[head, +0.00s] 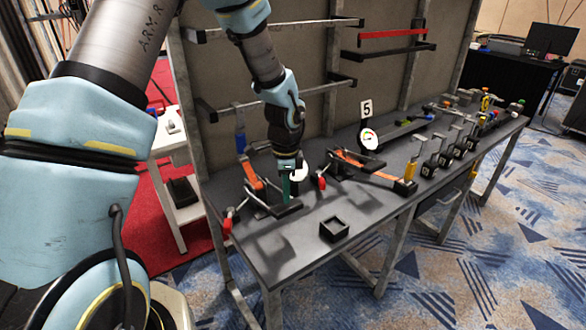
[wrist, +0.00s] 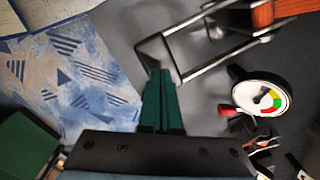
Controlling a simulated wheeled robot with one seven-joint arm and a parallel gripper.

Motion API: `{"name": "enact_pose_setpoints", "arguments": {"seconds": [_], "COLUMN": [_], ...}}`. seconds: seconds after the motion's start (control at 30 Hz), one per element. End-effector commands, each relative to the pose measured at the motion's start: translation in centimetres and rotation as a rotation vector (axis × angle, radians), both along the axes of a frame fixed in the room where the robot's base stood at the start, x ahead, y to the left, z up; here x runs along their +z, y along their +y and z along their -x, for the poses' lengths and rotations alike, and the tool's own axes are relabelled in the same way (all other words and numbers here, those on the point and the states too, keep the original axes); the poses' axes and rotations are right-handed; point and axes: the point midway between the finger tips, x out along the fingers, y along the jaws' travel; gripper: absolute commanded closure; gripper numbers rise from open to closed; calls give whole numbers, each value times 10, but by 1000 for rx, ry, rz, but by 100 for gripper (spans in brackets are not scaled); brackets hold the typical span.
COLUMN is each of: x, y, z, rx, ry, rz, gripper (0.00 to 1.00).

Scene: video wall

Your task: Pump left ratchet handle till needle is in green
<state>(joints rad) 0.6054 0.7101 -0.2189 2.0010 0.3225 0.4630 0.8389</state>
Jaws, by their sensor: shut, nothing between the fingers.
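The left ratchet, with an orange strap (head: 254,177) and a dark metal handle frame (head: 288,209), sits at the near left of the bench. In the wrist view its handle frame (wrist: 192,76) runs up to the right towards the orange strap (wrist: 275,10). My gripper (head: 286,198) is low over the handle end. Its green fingers (wrist: 161,73) are shut and empty, beside or against the handle's end bar; I cannot tell if they touch. The gauge (wrist: 262,95) has red, yellow and green zones; its needle is too blurred to read. My gripper partly hides this gauge (head: 301,173) in the head view.
A second ratchet (head: 350,160) and gauge (head: 369,138) stand to the right, by a "5" sign (head: 366,108). An open black box (head: 334,229) sits at the front edge. Several clamps line the bench's right. A back panel (head: 290,70) with bars rises behind.

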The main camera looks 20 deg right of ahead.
Motion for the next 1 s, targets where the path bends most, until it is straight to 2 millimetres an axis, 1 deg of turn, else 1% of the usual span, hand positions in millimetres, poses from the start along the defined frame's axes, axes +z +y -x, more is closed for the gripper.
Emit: {"name": "enact_pose_setpoints", "arguments": {"seconds": [0.2,1.0], "x": [-19,-80], "y": [0,1], "z": [0,0], "rx": [-1,1], "ry": [2,1], "rz": [-2,-3], "gripper": [100,100]}}
